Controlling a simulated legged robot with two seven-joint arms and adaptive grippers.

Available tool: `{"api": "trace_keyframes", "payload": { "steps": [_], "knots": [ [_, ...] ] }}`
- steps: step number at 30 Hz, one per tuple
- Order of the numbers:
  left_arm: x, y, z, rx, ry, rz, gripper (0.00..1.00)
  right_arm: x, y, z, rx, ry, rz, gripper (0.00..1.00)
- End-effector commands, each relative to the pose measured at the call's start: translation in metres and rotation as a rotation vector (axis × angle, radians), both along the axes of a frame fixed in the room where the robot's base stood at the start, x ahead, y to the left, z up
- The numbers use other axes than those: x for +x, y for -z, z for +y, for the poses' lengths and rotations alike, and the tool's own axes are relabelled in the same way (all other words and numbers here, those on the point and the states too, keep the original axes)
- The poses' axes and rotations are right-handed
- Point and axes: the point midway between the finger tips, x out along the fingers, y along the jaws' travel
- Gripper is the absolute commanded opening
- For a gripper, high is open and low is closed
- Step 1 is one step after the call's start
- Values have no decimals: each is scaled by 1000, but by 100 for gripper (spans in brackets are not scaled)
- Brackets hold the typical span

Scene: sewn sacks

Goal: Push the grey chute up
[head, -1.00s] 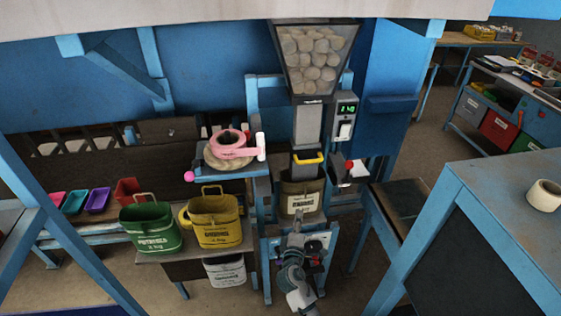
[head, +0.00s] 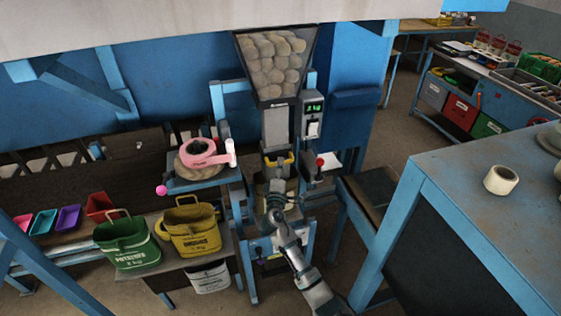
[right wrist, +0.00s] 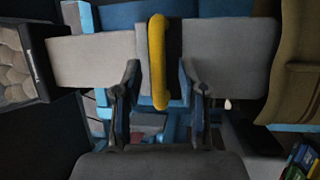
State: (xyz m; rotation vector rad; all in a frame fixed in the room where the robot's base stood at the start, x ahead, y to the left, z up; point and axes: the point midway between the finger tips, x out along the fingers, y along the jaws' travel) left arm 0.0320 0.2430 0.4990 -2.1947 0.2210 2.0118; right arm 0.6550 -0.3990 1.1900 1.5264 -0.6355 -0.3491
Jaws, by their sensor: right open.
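The grey chute shows below the potato hopper in the head view, with a fixed upper part (head: 276,128) and a lower part with a yellow handle (head: 282,160). In the right wrist view the picture is turned sideways; the darker lower chute (right wrist: 240,50) runs right from the yellow handle (right wrist: 158,50) toward the sack. My right gripper (head: 277,182) is just in front of the chute, below the handle. In the wrist view its open fingers (right wrist: 160,78) lie either side of the handle's end; I cannot tell whether they touch it. My left gripper is not in view.
The sack (right wrist: 295,60) at the chute's end is mostly hidden by my arm in the head view. A scale display (head: 313,108) and red-knobbed lever (head: 320,162) stand close right. A pink tape dispenser (head: 205,153) and yellow bucket (head: 193,232) are left. A blue bench (head: 450,195) stands right.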

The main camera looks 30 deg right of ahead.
Motion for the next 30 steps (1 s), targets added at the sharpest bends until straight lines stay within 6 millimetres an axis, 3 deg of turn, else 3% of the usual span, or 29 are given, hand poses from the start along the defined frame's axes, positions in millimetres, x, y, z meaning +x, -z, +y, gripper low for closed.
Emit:
{"api": "trace_keyframes", "payload": {
  "steps": [6, 15, 20, 21, 30],
  "knots": [
    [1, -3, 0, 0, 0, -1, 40, 17, -4, -12, 0, 0, 0, 41],
    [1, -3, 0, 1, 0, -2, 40, 19, -3, -14, 1, 0, 1, 41],
    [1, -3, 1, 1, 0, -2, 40, 19, -3, -14, 1, 0, 1, 4],
    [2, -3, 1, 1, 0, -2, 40, 19, -3, -14, 1, 0, 1, 0],
    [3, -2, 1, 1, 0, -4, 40, 21, -3, -13, 2, 0, 2, 0]
  ]
}}
